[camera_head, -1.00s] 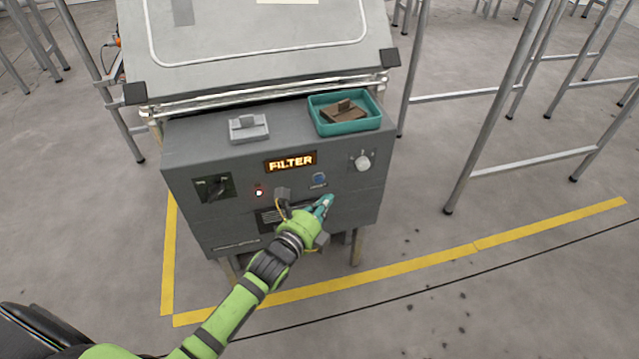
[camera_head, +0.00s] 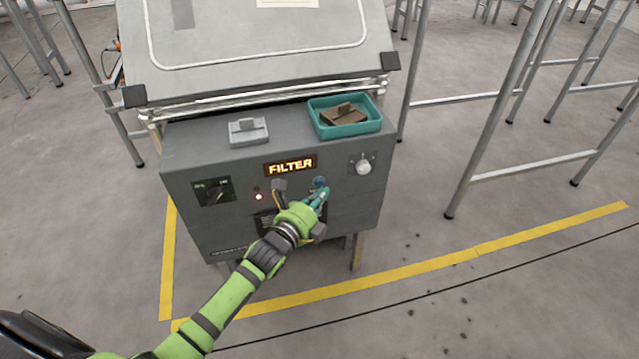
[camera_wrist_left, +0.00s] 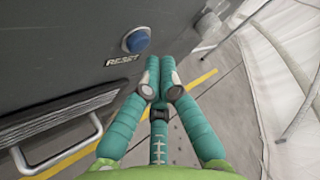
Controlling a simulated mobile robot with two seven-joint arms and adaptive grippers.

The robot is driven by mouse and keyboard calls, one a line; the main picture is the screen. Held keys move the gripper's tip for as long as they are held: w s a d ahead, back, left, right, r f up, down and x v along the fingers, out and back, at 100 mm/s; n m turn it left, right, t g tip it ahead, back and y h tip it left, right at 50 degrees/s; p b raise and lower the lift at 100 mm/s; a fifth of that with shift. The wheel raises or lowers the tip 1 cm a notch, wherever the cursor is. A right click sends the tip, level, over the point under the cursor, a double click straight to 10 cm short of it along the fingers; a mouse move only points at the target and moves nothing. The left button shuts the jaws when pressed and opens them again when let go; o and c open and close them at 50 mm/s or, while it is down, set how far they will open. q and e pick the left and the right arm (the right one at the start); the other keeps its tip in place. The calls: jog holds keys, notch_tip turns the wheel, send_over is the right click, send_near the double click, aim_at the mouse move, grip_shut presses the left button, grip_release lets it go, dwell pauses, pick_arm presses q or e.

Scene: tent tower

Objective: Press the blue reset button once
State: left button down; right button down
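The blue reset button (camera_head: 320,183) sits on the front of a dark grey cabinet (camera_head: 353,212), right of centre. In the left wrist view the round blue button (camera_wrist_left: 136,40) stands above a RESET label (camera_wrist_left: 121,60). My left gripper (camera_head: 322,193) has teal fingers close to the button and partly covers the panel below it. In the left wrist view its fingertips (camera_wrist_left: 160,62) are together with nothing between them, below and right of the button, with a visible gap in the picture. My right gripper is not in view.
On top are a grey block (camera_head: 248,131) and a teal tray (camera_head: 376,122) with a brown block (camera_head: 343,114). A handle (camera_wrist_left: 48,160) protrudes below the button.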

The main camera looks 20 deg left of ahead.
pick_arm(q)
jog(key=shift+w+a, duration=0.1)
jog(key=shift+w, duration=0.05)
dwell(0.8)
jog(key=shift+w+a, duration=0.15)
jog(key=shift+w, duration=0.1)
jog(key=shift+w+a, duration=0.25)
jog(key=shift+w, duration=0.1)
dwell(0.9)
jog(key=shift+s+d, duration=0.1)
jog(key=shift+s, duration=0.05)
jog(key=shift+s+d+p, duration=0.4)
jog(key=shift+s+p, duration=0.05)
jog(key=shift+s, duration=0.15)
jog(key=s+d+p, duration=0.1)
jog(key=s, duration=0.1)
jog(key=s+d+p, duration=0.1)
jog(key=s, duration=0.1)
jog(key=shift+d, duration=0.4)
